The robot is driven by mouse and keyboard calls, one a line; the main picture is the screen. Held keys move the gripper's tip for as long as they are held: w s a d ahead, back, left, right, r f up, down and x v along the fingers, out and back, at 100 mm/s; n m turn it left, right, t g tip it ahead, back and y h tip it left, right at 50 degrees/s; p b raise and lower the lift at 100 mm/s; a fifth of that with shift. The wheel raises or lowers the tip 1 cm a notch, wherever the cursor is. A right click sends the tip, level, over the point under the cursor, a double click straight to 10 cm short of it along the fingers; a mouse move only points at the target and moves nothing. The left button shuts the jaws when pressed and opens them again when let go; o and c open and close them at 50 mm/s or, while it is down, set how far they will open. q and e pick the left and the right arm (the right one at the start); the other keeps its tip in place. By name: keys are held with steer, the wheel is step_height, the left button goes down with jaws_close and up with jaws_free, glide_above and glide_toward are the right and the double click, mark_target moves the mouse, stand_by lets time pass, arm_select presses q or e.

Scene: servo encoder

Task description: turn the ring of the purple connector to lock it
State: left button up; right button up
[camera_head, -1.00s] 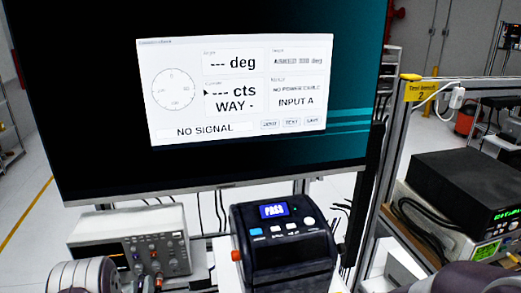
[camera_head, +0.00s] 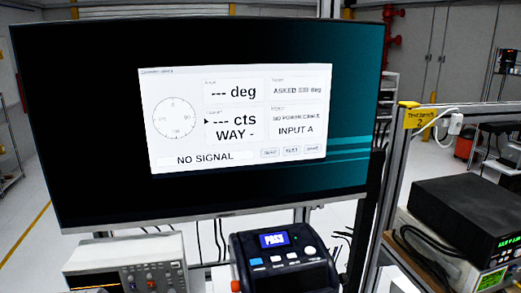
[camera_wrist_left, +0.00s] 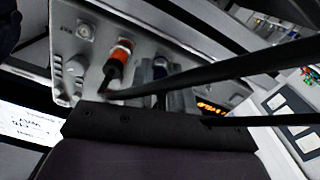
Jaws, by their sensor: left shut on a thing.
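In the left wrist view, my left gripper (camera_wrist_left: 160,98) reaches a light grey instrument panel. Its two grey fingers are shut on a dark bluish-purple connector (camera_wrist_left: 160,68) on that panel. Black cables cross in front, and the ring's turn position cannot be made out. An orange-ringed connector (camera_wrist_left: 122,50) with a black plug is beside it on the panel. My right gripper is in no view. The monitor (camera_head: 235,165) in the head view reads NO SIGNAL, NO POWER CABLE and INPUT A, with dashes for deg and cts.
A grey bench instrument (camera_head: 130,255) and a black label printer (camera_head: 285,265) showing PASS stand below the monitor. A black power unit (camera_head: 465,215) is at the right. Thick black cables (camera_wrist_left: 240,65) run across the left wrist view close to the gripper.

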arm_select(q)
steer(key=m+b, duration=0.1)
steer(key=m, duration=0.2)
steer(key=shift+f, duration=0.1)
steer(key=shift+m, duration=1.2)
steer(key=o, duration=0.6)
steer(key=v, duration=0.9)
